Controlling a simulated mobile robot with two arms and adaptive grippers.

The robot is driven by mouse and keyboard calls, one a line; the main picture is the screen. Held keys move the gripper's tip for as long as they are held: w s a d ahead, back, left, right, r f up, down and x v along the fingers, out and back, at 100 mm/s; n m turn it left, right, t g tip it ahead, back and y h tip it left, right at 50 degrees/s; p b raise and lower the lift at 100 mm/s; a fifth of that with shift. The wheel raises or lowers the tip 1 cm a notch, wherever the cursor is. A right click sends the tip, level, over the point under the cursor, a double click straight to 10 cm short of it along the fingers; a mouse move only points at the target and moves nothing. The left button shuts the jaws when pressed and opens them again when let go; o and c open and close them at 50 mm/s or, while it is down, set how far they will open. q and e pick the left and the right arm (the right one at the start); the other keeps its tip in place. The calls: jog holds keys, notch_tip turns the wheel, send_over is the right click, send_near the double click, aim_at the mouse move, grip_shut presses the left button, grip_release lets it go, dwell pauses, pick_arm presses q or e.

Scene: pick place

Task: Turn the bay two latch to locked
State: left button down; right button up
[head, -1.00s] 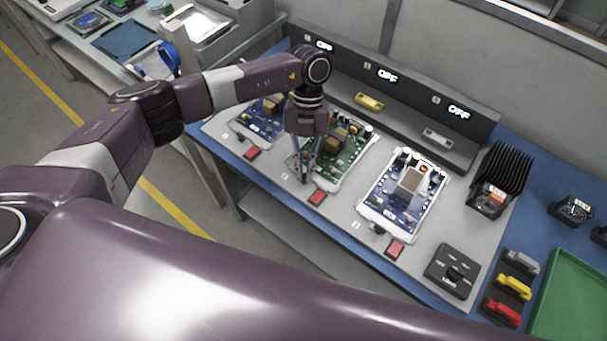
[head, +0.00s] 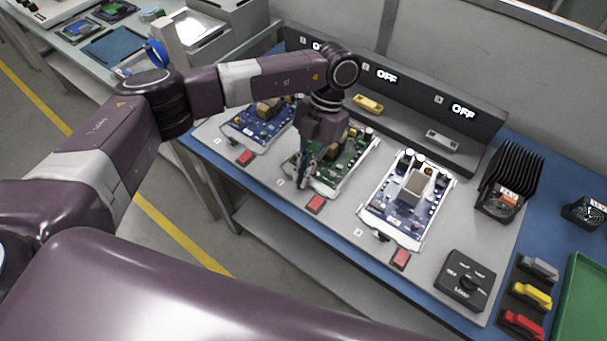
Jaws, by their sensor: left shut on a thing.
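Bay two is the middle bay, with a green circuit board (head: 340,170) and a red button (head: 315,204) in front of it. My left gripper (head: 302,182) points down at the front left corner of this board, left of the button. It is shut on the bay two latch, which its fingers hide, so I cannot read the latch's position. The bay two display (head: 386,76) reads OFF. My right gripper is not in view.
Bay one's blue board (head: 258,122) is left of the gripper. Bay three's board (head: 408,195), with its dark latch (head: 380,236), is to the right. A black dial box (head: 465,280), a finned heatsink (head: 512,175) and a green tray (head: 580,300) stand farther right.

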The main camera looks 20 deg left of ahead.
pick_arm(q)
jog(key=shift+w+r, duration=0.1)
jog(key=c, duration=2.1)
grip_release()
jog(key=v, duration=1.2)
